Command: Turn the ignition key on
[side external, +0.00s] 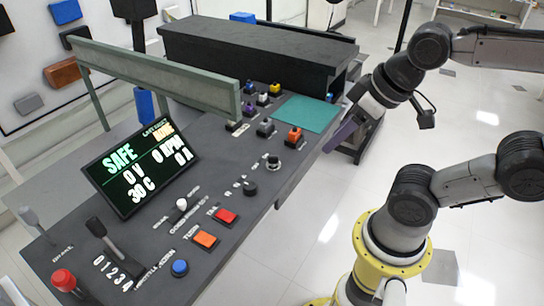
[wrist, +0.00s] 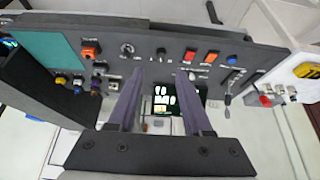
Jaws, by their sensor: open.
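A round dark switch with a pale ring (side external: 273,161), which looks like the ignition key switch, sits on the dark console near its right edge; it also shows in the wrist view (wrist: 127,48). Its label and exact turn position are too small to read. A black knob (side external: 250,188) sits beside it, towards the red button. My gripper (side external: 338,139) is off the console's right side, apart from the switch. In the wrist view, my gripper's two purple fingers (wrist: 158,80) are spread with nothing between them.
A display (side external: 126,167) reads SAFE, 0 V, 0 RPM, 30 C and 0 A. Red (side external: 226,216), orange (side external: 205,239) and blue (side external: 180,267) buttons line the near edge. An orange block-like control (side external: 295,133) and a teal pad (side external: 307,113) lie beyond the switch. A long black box (side external: 250,55) stands behind.

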